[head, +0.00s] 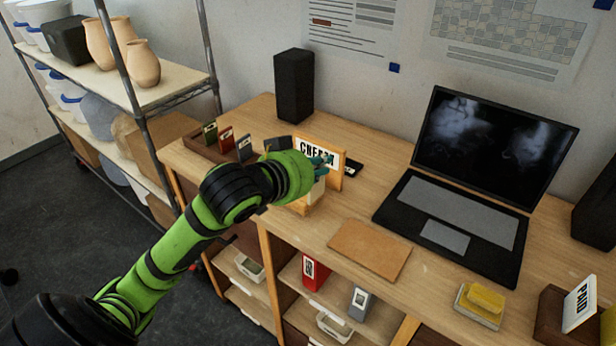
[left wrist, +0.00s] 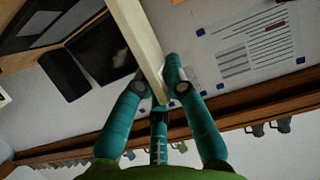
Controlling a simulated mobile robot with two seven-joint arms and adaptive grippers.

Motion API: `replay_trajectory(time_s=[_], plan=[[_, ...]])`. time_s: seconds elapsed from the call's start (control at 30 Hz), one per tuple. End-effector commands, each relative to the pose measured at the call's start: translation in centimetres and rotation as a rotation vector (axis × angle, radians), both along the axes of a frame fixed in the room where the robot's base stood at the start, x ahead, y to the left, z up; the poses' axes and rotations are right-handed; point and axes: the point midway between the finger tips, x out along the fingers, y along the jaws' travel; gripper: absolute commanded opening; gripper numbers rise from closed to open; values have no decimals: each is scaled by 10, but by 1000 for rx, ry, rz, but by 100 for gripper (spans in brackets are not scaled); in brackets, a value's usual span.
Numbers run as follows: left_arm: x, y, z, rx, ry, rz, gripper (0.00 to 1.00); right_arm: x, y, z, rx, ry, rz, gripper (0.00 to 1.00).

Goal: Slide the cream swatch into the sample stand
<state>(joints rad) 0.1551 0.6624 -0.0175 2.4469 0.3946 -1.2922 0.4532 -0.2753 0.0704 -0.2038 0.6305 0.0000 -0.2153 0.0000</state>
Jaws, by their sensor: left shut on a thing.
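My left gripper (head: 320,168) is over the desk, in front of an orange-edged upright board (head: 338,182) with a partly hidden lettered sign. In the left wrist view its teal fingers (left wrist: 160,85) are shut on a long pale cream piece, which I take for the cream swatch (left wrist: 138,45). My right gripper is not in view.
A wooden rack (head: 200,150) with several coloured swatches stands behind and left of the arm. A black speaker (head: 294,86) is behind. An open laptop (head: 450,225) is to the right, and a flat tan board (head: 370,249) lies in front.

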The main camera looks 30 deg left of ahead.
Motion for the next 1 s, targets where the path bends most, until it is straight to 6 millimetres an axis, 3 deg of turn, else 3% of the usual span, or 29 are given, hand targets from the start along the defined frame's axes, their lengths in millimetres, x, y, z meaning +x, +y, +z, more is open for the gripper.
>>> replay_trajectory(time_s=[0.13, 0.37, 0.5, 0.63, 0.87, 1.0], plan=[[8, 10, -4, -1, 3, 29, 0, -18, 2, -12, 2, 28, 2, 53], [35, 48, -38, -4, 4, 32, 0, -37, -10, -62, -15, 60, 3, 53], [53, 72, -54, -4, 2, 31, 0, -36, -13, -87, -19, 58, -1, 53], [65, 89, -63, -3, 2, 28, 0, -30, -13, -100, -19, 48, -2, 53], [71, 97, -68, -3, 2, 25, 0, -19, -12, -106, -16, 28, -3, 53], [71, 96, -83, -4, 3, 24, 0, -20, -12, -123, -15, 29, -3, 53]])
